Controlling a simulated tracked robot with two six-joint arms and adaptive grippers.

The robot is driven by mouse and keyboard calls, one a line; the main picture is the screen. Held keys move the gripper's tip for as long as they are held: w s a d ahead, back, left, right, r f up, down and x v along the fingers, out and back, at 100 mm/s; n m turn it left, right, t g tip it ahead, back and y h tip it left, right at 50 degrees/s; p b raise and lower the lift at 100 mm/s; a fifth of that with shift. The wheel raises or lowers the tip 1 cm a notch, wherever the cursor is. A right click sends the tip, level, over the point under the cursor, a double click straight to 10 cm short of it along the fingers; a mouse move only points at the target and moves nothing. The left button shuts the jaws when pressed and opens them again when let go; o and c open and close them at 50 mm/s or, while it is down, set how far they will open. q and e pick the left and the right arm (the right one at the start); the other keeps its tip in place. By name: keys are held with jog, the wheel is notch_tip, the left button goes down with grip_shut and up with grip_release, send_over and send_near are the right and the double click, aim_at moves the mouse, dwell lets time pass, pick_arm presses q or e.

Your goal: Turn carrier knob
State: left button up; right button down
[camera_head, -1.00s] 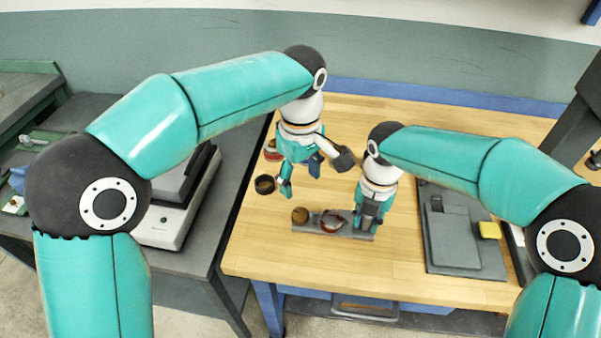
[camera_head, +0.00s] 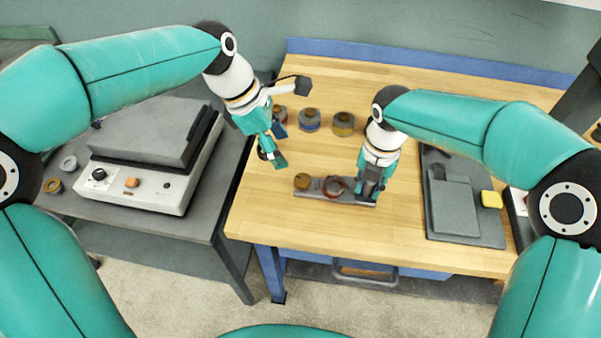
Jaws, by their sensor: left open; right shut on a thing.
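A narrow grey carrier (camera_head: 352,199) lies on the wooden table. A round brown knob (camera_head: 302,181) sits at its left end, and a reddish-brown ring (camera_head: 333,187) lies at its middle. My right gripper (camera_head: 369,191) points down at the carrier's right end and is shut on a part there. Its fingers hide most of that part, but I take it as the carrier. My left gripper (camera_head: 272,158) is open, above the table's left edge, up and left of the knob and apart from it. It partly hides a small dark round thing behind it.
A grey fixture (camera_head: 455,205) with a yellow block (camera_head: 491,199) lies at right. A boxy machine (camera_head: 140,170) stands on the left bench beside loose rings (camera_head: 68,163). The table front is clear.

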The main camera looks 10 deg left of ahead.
aim_at(302, 179)
pick_arm(q)
jog(key=shift+n, duration=0.4)
jog(key=x, duration=1.2)
jog(key=shift+w+r, duration=0.1)
jog(key=c, duration=1.1)
jog(key=shift+c, duration=0.2)
jog(key=shift+m, duration=0.3)
